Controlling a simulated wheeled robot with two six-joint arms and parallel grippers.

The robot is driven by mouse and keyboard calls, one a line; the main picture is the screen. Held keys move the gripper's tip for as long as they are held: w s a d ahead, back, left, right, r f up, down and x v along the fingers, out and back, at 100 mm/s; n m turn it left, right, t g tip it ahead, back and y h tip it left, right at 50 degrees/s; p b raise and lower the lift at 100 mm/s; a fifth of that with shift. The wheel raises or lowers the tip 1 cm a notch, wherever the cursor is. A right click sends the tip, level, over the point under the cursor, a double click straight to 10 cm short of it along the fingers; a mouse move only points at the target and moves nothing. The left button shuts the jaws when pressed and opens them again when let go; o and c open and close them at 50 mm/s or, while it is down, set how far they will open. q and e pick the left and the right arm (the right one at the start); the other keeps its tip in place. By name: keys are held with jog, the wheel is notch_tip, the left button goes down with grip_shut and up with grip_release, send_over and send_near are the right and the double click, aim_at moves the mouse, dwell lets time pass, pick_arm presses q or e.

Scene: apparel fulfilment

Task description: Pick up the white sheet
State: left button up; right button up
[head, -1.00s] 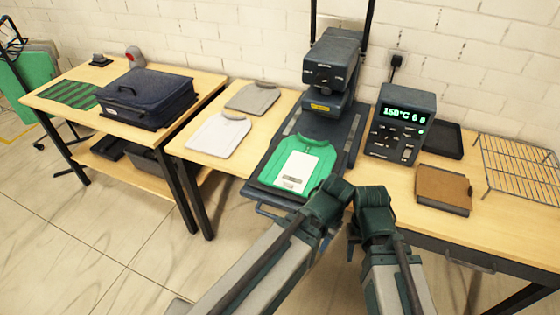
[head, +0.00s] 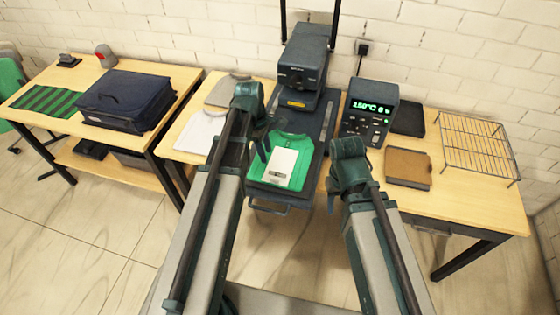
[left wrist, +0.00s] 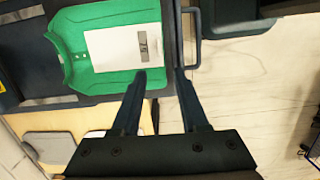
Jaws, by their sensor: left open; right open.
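The white sheet (head: 280,168) lies flat on the green shirt (head: 294,146) on the press's lower plate (head: 312,122). It has a small dark printed mark. My left gripper (head: 264,146) is open and empty, above the shirt's left side in the head view. In the wrist view one fingertip of the left gripper (left wrist: 161,74) overlaps the shirt's lower edge near the sheet. My right gripper (head: 332,184) is open, right of the plate; its fingers are partly hidden.
The heat press head (head: 303,72) stands behind the shirt. A control box (head: 370,112), brown pad (head: 408,167) and wire rack (head: 478,145) are to the right. A pale shirt (head: 200,131) and grey shirt (head: 230,90) lie left. A handle (head: 268,207) juts from the plate's front.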

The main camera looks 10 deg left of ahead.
aim_at(278, 171)
pick_arm(q)
jog(key=f+b, duration=0.2)
jog(key=d+f+b, duration=0.1)
jog(key=f+b, duration=0.5)
jog(key=shift+d+f, duration=0.15)
jog(key=shift+f, duration=0.1)
jog(key=f+b, duration=0.2)
jog(key=b, duration=0.1)
jog(key=d+f+b, duration=0.1)
jog(key=f+b, duration=0.2)
jog(key=shift+d+f, duration=0.15)
jog(key=shift+f, duration=0.05)
jog(key=shift+r, duration=0.15)
grip_shut()
dwell(1.2)
